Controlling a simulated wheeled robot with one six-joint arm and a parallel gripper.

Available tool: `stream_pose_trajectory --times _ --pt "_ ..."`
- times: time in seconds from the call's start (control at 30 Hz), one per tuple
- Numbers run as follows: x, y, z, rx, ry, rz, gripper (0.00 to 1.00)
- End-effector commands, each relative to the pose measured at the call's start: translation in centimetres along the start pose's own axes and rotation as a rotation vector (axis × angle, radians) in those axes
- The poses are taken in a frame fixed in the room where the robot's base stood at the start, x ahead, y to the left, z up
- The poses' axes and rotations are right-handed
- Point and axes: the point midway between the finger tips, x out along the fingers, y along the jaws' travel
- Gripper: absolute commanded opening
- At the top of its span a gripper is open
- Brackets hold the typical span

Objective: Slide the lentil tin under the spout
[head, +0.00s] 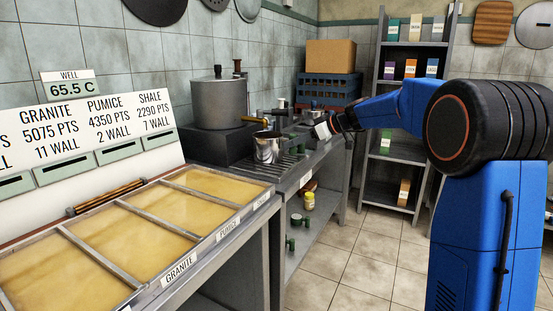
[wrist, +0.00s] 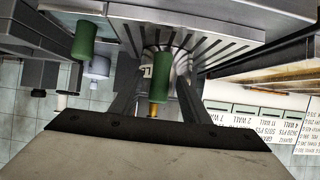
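A silver metal vessel (head: 267,149) stands on the slotted counter below a brass-coloured spout (head: 255,120) of the large steel pot (head: 219,102); I cannot read a lentil label on it. My gripper (head: 308,139) is low over the counter, to the right of this vessel. In the wrist view, my gripper (wrist: 163,65) has its two fingers apart. A green cylindrical handle (wrist: 163,78) shows between them, with a silver cylinder (wrist: 164,38) partly hidden behind it. I cannot tell whether any finger touches either.
The slotted drain grate (wrist: 205,45) lies around the silver cylinder. Another green handle (wrist: 83,40) is close by. Golden-filled wells (head: 130,232) occupy the front left counter.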

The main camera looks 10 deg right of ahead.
Motion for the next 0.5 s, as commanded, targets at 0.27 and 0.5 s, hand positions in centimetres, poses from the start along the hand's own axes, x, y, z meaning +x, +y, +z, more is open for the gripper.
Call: stream_pose_trajectory --times 0.27,0.5 --pt "-1.0 0.1 0.1 0.000 0.000 0.001 0.42" --pt "-5.2 0.1 0.0 0.000 0.001 0.003 0.42"
